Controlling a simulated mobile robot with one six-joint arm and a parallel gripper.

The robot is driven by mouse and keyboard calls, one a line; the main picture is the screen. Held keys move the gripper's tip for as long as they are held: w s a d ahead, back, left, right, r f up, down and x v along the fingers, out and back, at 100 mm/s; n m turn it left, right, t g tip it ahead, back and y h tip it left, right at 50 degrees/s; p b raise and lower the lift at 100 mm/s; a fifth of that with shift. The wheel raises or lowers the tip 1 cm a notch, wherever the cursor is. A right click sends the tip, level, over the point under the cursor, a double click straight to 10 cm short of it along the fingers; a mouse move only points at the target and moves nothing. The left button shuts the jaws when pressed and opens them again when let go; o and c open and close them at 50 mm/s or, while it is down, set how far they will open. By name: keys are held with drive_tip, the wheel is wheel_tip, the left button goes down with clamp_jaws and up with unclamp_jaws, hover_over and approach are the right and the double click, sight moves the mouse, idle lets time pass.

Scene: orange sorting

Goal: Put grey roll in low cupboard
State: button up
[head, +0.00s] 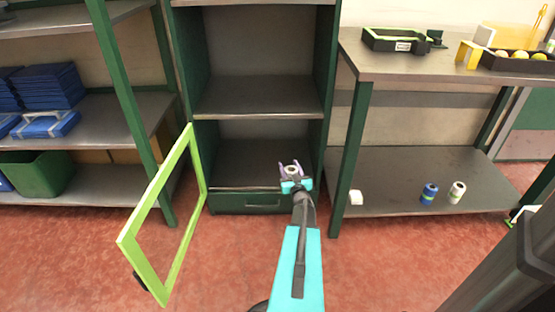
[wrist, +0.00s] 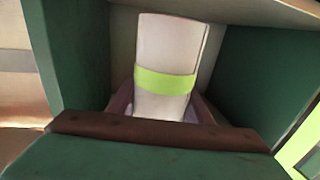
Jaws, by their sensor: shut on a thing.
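My gripper (head: 293,169), with purple fingers on a teal wrist, is shut on the grey roll (head: 291,172). In the wrist view the roll (wrist: 168,55) is pale grey with a lime-green band and sits between the fingers. The low cupboard compartment (head: 245,155) is open in front of me, below a middle shelf. The gripper is at its front, toward the right side; the head view does not clearly show how far inside it is. The cupboard's lime-framed door (head: 150,225) stands swung open at the left.
A closed drawer (head: 250,203) lies under the compartment. At right, a bench's lower shelf (head: 400,180) holds a white piece (head: 356,197), a blue roll (head: 429,193) and a white roll (head: 457,192). A green bin (head: 40,175) and blue stacks (head: 45,88) stand on the left rack.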

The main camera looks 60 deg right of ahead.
drive_tip(key=s+d+f+b+x, duration=0.1)
drive_tip(key=b+x, duration=0.2)
drive_tip(key=x, duration=1.1)
drive_tip(key=shift+d+f+b, duration=0.2)
drive_tip(key=shift+d+b, duration=0.15)
drive_tip(key=shift+d, duration=0.3)
drive_tip(key=shift+f+b, duration=1)
drive_tip(key=shift+f, duration=0.8)
drive_tip(key=shift+f, duration=0.15)
drive_tip(key=o, duration=1.1)
